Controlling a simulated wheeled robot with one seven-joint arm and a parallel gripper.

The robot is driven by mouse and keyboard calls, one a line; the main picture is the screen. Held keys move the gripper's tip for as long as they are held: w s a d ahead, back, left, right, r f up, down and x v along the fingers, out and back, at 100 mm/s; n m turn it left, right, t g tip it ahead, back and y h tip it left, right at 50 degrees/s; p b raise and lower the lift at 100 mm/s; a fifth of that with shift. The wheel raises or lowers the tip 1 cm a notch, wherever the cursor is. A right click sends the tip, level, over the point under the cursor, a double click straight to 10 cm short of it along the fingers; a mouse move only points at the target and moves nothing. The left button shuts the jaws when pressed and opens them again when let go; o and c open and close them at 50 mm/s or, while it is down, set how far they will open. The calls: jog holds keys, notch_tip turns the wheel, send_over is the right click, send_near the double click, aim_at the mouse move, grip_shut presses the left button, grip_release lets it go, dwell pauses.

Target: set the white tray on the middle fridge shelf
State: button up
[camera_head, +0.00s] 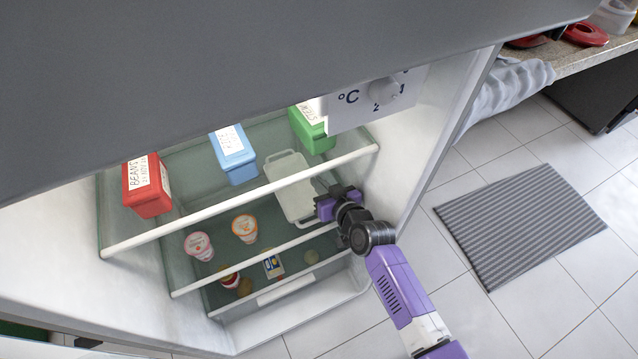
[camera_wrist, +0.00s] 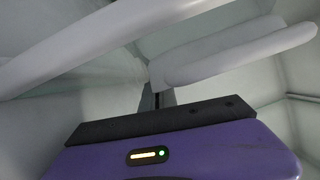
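The white tray (camera_head: 294,203), a shallow oblong with a handle at each end, is inside the open fridge, at the right of the middle shelf (camera_head: 215,275). The top shelf's front bar crosses in front of it. My gripper (camera_head: 326,206) is at the tray's near right side and looks shut on its rim or handle. In the wrist view, the tray's pale edge (camera_wrist: 235,58) runs out from the fingers (camera_wrist: 157,97). I cannot tell whether the tray touches the shelf; its underside is hidden.
Two cups, pink-labelled (camera_head: 199,246) and orange-labelled (camera_head: 245,228), stand left of the tray. Red (camera_head: 147,187), blue (camera_head: 233,154) and green (camera_head: 312,130) boxes stand on the top shelf (camera_head: 180,226). Small food items (camera_head: 273,265) lie below. The fridge's right wall (camera_head: 410,140) is close to my arm.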

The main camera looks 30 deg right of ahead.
jog(key=o, duration=0.4)
jog(key=shift+o, duration=0.2)
jog(key=shift+r, duration=0.2)
jog(key=p+v, duration=0.2)
jog(key=v, duration=1)
